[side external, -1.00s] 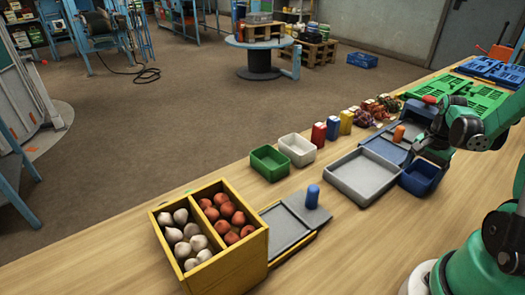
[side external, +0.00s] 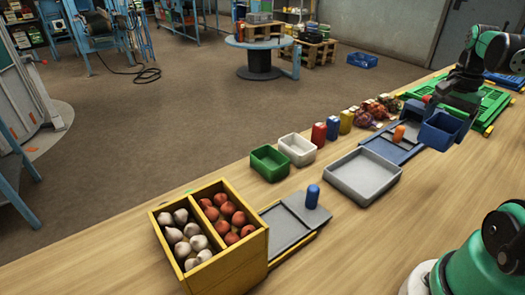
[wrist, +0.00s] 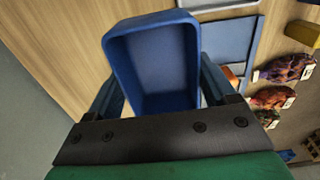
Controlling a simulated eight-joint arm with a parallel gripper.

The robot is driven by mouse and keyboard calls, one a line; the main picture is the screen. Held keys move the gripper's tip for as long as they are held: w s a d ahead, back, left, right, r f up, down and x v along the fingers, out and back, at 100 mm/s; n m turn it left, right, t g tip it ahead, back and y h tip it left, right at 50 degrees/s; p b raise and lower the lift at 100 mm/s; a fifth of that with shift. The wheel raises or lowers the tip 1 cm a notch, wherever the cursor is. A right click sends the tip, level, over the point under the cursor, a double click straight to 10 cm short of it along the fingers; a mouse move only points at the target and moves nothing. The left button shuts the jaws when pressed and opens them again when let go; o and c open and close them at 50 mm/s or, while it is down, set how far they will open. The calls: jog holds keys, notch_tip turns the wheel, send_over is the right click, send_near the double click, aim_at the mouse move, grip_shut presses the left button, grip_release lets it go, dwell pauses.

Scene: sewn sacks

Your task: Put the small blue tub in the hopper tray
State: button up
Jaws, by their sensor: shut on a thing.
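The small blue tub (side external: 438,134) is held above the right part of the table, in front of the blue board. In the wrist view the tub (wrist: 152,70) lies between my two fingers, its open side toward the camera, and looks empty. My gripper (side external: 452,108) is shut on it; the exact contact is partly hidden. A wide, shallow grey tray (side external: 362,176) stands on the table, left of and nearer than the tub, and is empty. No label shows whether this is the hopper tray.
A blue board (side external: 385,148) with an orange peg (side external: 398,134) lies beside the tub. Green (side external: 269,162) and white (side external: 297,149) tubs stand left. A yellow-edged crate (side external: 215,235) holds garlic and onions. Netted sacks (side external: 369,112) line the back edge. A green crate (side external: 490,106) is at right.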

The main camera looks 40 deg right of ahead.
notch_tip(320, 180, up, 7)
jog(key=shift+f, duration=0.1)
jog(key=w+a+f+n, duration=0.1)
jog(key=w+a+n, duration=0.75)
jog(key=a, duration=0.35)
jog(key=w+a+f+n, duration=0.1)
jog(key=w+a+n, duration=0.7)
jog(key=a, duration=0.4)
notch_tip(320, 180, up, 2)
jog(key=r+m, duration=0.1)
jog(key=m, duration=1.6)
send_over(415, 184)
jog(key=shift+n, duration=0.25)
notch_tip(415, 184, down, 20)
